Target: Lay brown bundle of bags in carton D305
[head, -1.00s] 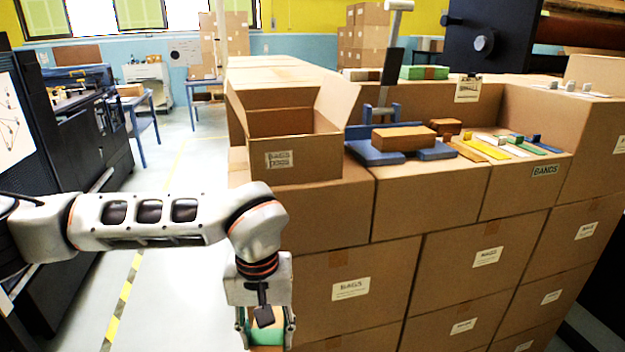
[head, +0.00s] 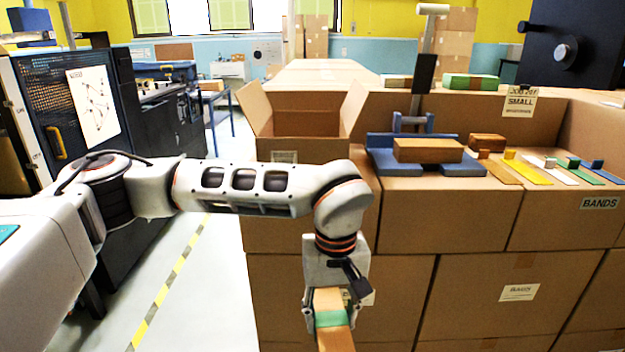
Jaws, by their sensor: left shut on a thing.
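My left gripper (head: 332,308) is shut on a brown bundle of bags (head: 335,338) with a green band around it. It holds the bundle low, in front of the stacked cartons; the bundle's lower end is cut off by the picture's edge. The open carton (head: 305,147), at the upper middle, has its flaps raised. Its front label (head: 284,156) is partly hidden behind my left arm and cannot be read clearly now. The carton's inner floor is not visible. My right gripper is not in view.
Right of the open carton, a brown block (head: 428,150) rests on a blue stand (head: 385,162). Several coloured bands (head: 528,168) lie on the shelf farther right. A green-topped pack (head: 470,82) lies behind. Stacked cartons (head: 480,285) form a wall below. Floor at left is clear.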

